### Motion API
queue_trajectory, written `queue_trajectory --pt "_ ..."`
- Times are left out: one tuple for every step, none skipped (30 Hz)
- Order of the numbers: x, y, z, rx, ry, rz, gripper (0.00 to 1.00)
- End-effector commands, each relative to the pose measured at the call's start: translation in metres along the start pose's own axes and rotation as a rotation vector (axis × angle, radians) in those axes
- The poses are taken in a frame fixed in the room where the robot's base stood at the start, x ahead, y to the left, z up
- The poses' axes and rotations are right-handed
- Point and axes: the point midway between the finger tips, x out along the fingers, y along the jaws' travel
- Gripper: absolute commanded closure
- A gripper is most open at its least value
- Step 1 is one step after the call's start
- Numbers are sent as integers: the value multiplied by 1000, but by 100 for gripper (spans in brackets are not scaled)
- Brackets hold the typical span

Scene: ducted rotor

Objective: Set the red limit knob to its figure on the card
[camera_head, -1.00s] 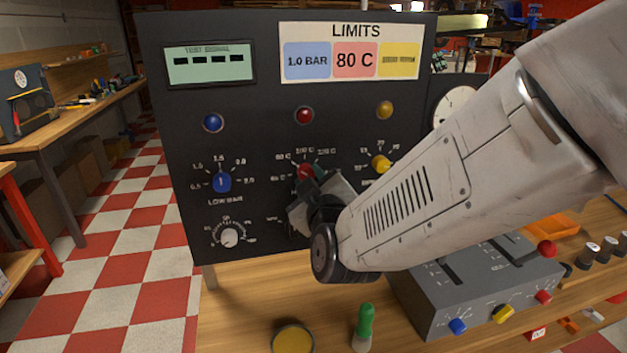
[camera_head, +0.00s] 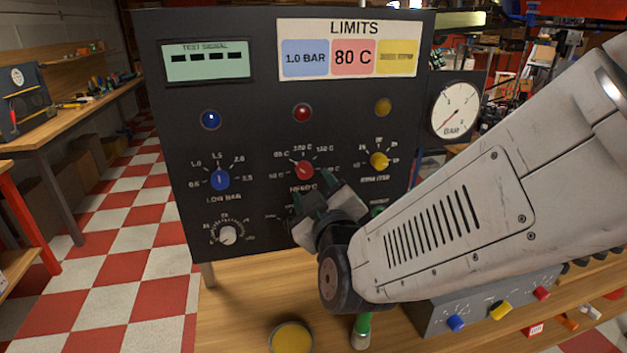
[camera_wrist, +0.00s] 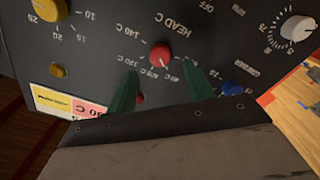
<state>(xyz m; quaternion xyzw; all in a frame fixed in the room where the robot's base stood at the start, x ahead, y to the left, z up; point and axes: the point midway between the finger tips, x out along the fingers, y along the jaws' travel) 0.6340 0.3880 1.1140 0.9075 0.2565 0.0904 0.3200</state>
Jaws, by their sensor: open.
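The red limit knob (camera_head: 305,170) sits on the dark upright panel, in the middle of its row. Its white mark points up and left, seemingly towards the 80 C label. The LIMITS card (camera_head: 350,30) shows 80 C on its red patch (camera_head: 354,69). My gripper (camera_head: 319,190) is open, just below and in front of the knob, apart from it. In the wrist view the panel is upside down. There the red knob (camera_wrist: 160,55) shows beyond the gap between my green fingertips (camera_wrist: 162,70), with nothing between them.
A blue knob (camera_head: 220,180) and a yellow knob (camera_head: 379,161) flank the red one, with a white knob (camera_head: 228,235) below left. Lamps sit above the row. A grey control box (camera_head: 485,300) and a yellow-topped round tin (camera_head: 292,338) stand on the bench.

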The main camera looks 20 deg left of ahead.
Motion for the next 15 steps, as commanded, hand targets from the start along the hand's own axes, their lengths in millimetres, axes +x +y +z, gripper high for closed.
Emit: queue_trajectory --pt "-9 0 -1 0 2 -1 48" --pt "-13 0 -1 0 1 -1 48" --pt "-18 0 -1 1 1 -1 48" --pt "-20 0 -1 0 1 0 48" --pt "-23 0 0 0 0 -1 48" --pt "-26 0 0 0 0 -1 48" --pt "-27 0 0 0 0 -1 48" --pt "-28 0 0 0 0 -1 48" --pt "-29 0 0 0 0 -1 48" --pt "-29 0 0 0 0 -1 48" --pt "-29 0 0 0 0 -1 48" --pt "-29 0 0 0 0 0 48" --pt "-29 0 0 0 0 0 48" --pt "-29 0 0 0 0 0 48" --pt "-29 0 0 0 0 0 48"
